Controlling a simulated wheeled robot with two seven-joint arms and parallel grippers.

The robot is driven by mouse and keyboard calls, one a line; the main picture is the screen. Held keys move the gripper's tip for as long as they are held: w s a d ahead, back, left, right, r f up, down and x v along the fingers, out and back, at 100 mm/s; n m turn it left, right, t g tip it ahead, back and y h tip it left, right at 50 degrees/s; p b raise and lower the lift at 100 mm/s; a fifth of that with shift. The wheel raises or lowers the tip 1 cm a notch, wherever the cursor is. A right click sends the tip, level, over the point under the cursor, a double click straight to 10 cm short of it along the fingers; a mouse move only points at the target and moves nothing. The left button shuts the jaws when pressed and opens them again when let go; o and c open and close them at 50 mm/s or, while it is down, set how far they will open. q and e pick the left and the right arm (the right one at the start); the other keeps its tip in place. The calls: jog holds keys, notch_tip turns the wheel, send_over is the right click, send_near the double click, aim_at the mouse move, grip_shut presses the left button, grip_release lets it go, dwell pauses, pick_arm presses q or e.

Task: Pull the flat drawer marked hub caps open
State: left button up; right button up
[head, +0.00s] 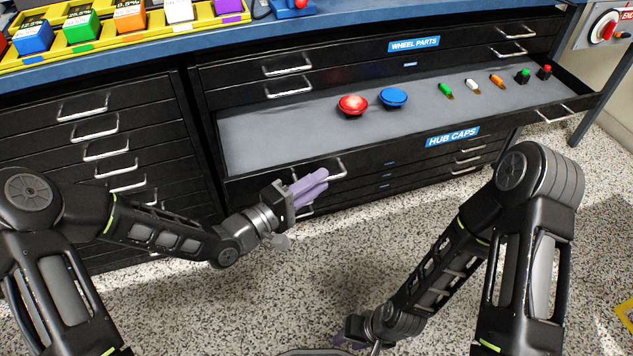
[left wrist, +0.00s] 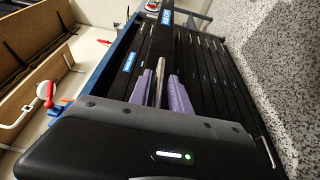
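The flat drawer marked hub caps (head: 270,150) stands pulled out of the black cabinet, its grey inside showing. Its blue label (head: 452,137) is on the front. A silver handle (head: 338,172) sits at the left of that front and another (head: 553,117) at the right. My left gripper (head: 310,187) is at the left handle. In the left wrist view, its purple fingers (left wrist: 160,90) lie close on both sides of a silver bar, seemingly shut on it. My right gripper (head: 350,334) is low near the floor, far from the drawer, mostly hidden by its arm.
In the drawer lie a red domed cap (head: 353,105), a blue one (head: 393,98) and several small coloured parts (head: 472,84). The wheel parts drawer (head: 350,60) above is shut. Another drawer stack (head: 90,140) stands left. The speckled floor (head: 330,260) in front is clear.

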pick_arm(q)
jog(key=shift+o, duration=0.6)
jog(key=p+v, duration=0.1)
jog(key=v, duration=0.6)
jog(key=shift+s+a+p, duration=0.25)
jog(key=shift+s+p, duration=0.05)
